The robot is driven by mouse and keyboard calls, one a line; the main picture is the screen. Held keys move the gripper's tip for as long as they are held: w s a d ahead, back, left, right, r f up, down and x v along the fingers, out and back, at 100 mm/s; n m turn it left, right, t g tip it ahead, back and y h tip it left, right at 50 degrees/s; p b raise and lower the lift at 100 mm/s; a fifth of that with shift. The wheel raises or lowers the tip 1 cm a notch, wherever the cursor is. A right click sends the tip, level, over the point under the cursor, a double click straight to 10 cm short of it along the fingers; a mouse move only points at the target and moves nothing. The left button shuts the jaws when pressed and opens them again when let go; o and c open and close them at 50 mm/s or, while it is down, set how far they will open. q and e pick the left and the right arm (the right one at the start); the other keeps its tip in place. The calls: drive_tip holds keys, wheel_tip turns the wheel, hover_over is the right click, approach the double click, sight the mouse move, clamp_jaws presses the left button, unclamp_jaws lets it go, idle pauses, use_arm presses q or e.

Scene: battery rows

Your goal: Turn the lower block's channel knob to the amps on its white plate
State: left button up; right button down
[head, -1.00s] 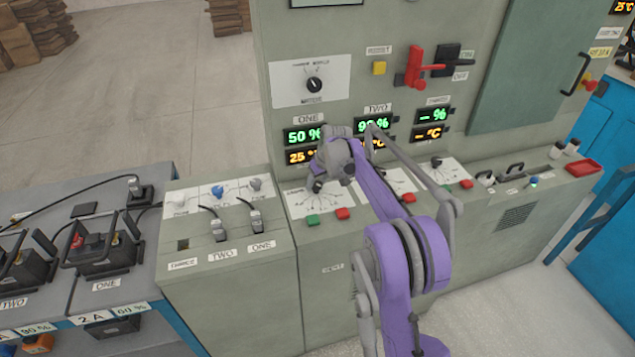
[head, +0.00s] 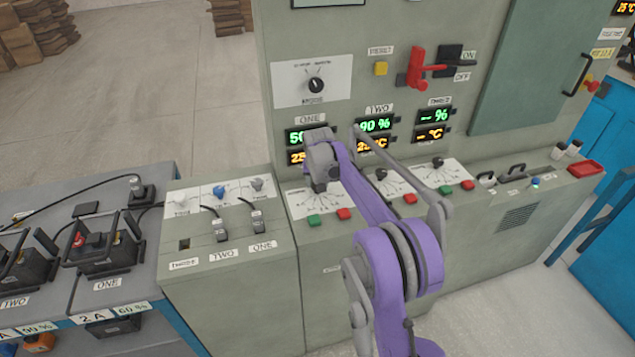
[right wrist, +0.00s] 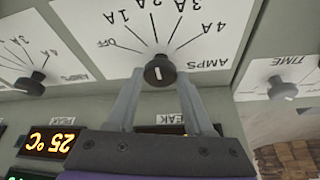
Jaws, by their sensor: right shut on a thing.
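My right gripper (head: 319,186) is down at the channel one dial plate (head: 297,204), below the ONE displays (head: 307,136). In the right wrist view its fingers (right wrist: 157,84) are closed on both sides of a round black knob (right wrist: 160,68). The knob's white mark points roughly up the picture, toward the middle of the fanned lines on the AMPS plate (right wrist: 190,58), which reads upside down. The gripper hides this knob in the head view. Block ONE (head: 103,252) stands at left above a white plate (head: 110,312) reading 2 A; block TWO (head: 25,268) is beside it. My left gripper is out of view.
Green (head: 313,220) and red (head: 344,214) buttons sit just below the dial. A second knob (head: 381,174) and a third (head: 438,163) stand to the right. A red lever (head: 416,68) sticks out above. A TIME knob (right wrist: 283,89) shows in the right wrist view.

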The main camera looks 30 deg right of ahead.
idle(0.3)
drive_tip(key=shift+c, duration=1.5)
unclamp_jaws()
drive_tip(key=v, duration=1)
drive_tip(key=shift+s+r, duration=0.15)
drive_tip(key=shift+r, duration=0.25)
